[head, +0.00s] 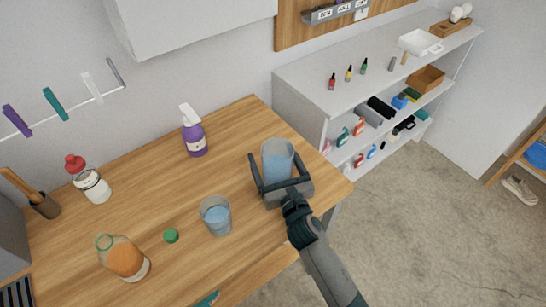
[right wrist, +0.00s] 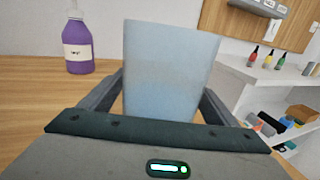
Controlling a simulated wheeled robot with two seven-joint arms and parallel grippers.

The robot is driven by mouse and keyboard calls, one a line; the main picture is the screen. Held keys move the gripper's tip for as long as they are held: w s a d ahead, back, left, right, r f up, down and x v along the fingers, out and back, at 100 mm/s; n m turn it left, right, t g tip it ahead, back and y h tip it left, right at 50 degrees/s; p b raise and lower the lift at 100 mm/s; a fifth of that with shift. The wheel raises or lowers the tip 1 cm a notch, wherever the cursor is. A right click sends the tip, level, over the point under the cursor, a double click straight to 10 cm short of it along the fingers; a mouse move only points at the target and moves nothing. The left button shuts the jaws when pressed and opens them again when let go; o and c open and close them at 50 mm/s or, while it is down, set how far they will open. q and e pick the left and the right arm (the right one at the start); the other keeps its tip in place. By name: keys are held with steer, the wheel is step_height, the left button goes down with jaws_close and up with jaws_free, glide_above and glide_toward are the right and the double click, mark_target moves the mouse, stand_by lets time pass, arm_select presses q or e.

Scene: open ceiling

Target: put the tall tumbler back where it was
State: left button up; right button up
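The tall tumbler (head: 277,158), a bluish see-through cup wider at its rim, is upright near the right part of the wooden table. My right gripper (head: 274,160) reaches in from the lower right, with one finger on each side of the tumbler. The fingers look open around it, with a small gap on the left side in the head view. In the right wrist view the tumbler (right wrist: 170,70) fills the space between the fingers; its base is hidden by the gripper body. My left gripper is not in view.
A shorter glass (head: 216,216) stands left of my right gripper, beside a green cap (head: 171,235) and an orange bottle (head: 125,260). A purple spray bottle (head: 194,135) stands behind. A white shelf unit (head: 310,90) adjoins on the right. The table between spray bottle and tumbler is clear.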

mark_target(283, 179)
steer(key=shift+r, duration=0.15)
steer(key=shift+s, duration=0.1)
steer(key=b+v, duration=0.2)
steer(key=v, duration=0.9)
steer(key=shift+s+d+r, duration=0.1)
steer(key=shift+s+d, duration=0.1)
steer(key=shift+s, duration=0.15)
steer(key=shift+s, duration=0.1)
stand_by(0.4)
